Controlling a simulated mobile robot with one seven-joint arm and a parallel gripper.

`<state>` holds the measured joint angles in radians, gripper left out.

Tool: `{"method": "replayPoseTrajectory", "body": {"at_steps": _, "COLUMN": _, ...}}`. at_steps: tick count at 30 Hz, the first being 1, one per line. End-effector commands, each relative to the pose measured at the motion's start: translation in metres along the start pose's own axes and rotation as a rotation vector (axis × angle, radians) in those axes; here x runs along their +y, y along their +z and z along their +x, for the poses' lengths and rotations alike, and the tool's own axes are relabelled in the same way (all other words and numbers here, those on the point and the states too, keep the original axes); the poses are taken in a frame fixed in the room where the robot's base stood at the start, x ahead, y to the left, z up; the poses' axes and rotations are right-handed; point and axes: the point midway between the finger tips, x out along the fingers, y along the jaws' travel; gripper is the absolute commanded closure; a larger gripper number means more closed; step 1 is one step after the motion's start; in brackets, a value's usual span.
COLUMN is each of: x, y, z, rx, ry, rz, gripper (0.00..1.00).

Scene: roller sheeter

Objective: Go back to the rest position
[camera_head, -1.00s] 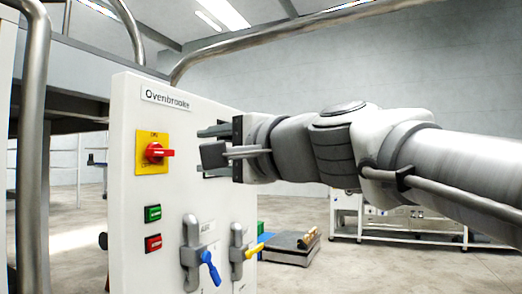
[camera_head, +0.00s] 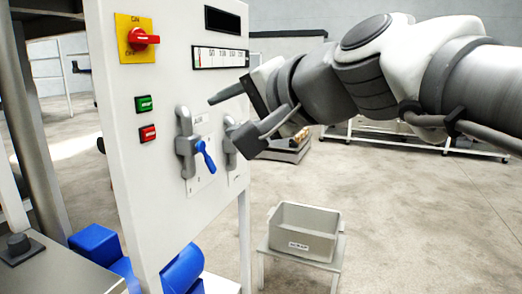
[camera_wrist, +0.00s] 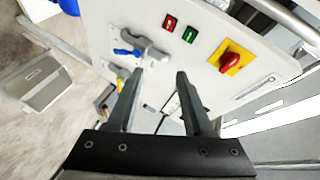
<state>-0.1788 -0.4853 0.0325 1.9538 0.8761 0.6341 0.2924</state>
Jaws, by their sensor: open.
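My gripper (camera_head: 228,116) is open and empty in front of the white control panel (camera_head: 215,215). A lever with a blue handle (camera_head: 206,157) hangs lower on the panel.
A grey bin (camera_head: 303,229) stands on a small stand to the right of the panel. Blue parts (camera_head: 182,270) lie under the panel. A metal post (camera_head: 45,120) is at the left. The concrete floor (camera_head: 430,220) at the right is clear.

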Motion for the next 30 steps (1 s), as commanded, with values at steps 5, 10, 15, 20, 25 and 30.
{"method": "replayPoseTrajectory", "body": {"at_steps": 5, "x": 0.129, "y": 0.022, "z": -0.028, "rx": -0.048, "ry": 0.329, "rz": -0.272, "gripper": 0.49}}
{"method": "replayPoseTrajectory", "body": {"at_steps": 10, "x": 0.240, "y": 0.043, "z": -0.073, "rx": -0.156, "ry": 0.627, "rz": -0.489, "gripper": 0.49}}
{"method": "replayPoseTrajectory", "body": {"at_steps": 15, "x": 0.331, "y": 0.065, "z": -0.129, "rx": -0.305, "ry": 0.893, "rz": -0.660, "gripper": 0.49}}
{"method": "replayPoseTrajectory", "body": {"at_steps": 20, "x": 0.281, "y": 0.045, "z": -0.141, "rx": -0.303, "ry": 0.887, "rz": -0.663, "gripper": 0.49}}
{"method": "replayPoseTrajectory", "body": {"at_steps": 25, "x": 0.242, "y": 0.030, "z": -0.154, "rx": -0.302, "ry": 0.885, "rz": -0.662, "gripper": 0.49}}
{"method": "replayPoseTrajectory", "body": {"at_steps": 30, "x": 0.202, "y": 0.015, "z": -0.168, "rx": -0.301, "ry": 0.884, "rz": -0.662, "gripper": 0.49}}
